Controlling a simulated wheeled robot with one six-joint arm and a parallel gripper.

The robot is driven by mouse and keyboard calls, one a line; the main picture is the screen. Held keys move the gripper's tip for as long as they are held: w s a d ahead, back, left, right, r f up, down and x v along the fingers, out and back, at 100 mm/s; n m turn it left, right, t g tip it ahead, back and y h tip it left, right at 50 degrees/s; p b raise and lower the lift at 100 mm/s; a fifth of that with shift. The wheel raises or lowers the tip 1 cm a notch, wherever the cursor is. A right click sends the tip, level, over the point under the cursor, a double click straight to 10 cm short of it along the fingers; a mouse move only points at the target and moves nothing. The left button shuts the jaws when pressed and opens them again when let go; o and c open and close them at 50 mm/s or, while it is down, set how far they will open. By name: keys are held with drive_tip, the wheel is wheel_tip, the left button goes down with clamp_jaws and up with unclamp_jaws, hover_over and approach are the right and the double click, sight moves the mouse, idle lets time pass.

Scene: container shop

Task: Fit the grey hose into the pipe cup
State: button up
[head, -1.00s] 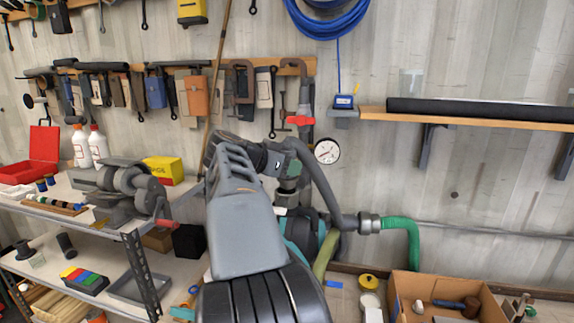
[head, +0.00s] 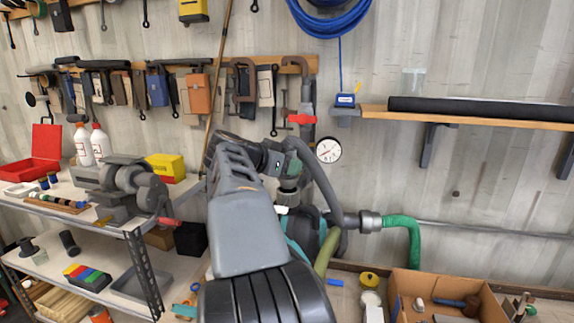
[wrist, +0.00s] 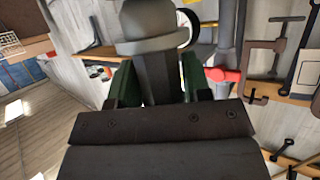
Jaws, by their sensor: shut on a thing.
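The grey hose (head: 322,185) runs in an arc from my wrist down to a metal coupling (head: 369,221), where a green hose joins it. In the wrist view my gripper (wrist: 158,78) has dark green fingers shut around a dark grey stem. A wider, rounded grey piece (wrist: 155,28) sits above the stem, seemingly the hose end.
A pressure gauge (head: 328,150) is on the wall right of the pipe. A cardboard box (head: 484,300) holds tools at lower right.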

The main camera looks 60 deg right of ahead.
drive_tip(key=shift+f, duration=1.4)
idle(1.4)
drive_tip(key=o, duration=1.1)
drive_tip(key=b+v, duration=0.1)
drive_tip(key=v, duration=1.2)
drive_tip(key=shift+a+r+b, duration=0.2)
drive_tip(key=shift+a+b, duration=0.2)
drive_tip(key=shift+w, duration=0.1)
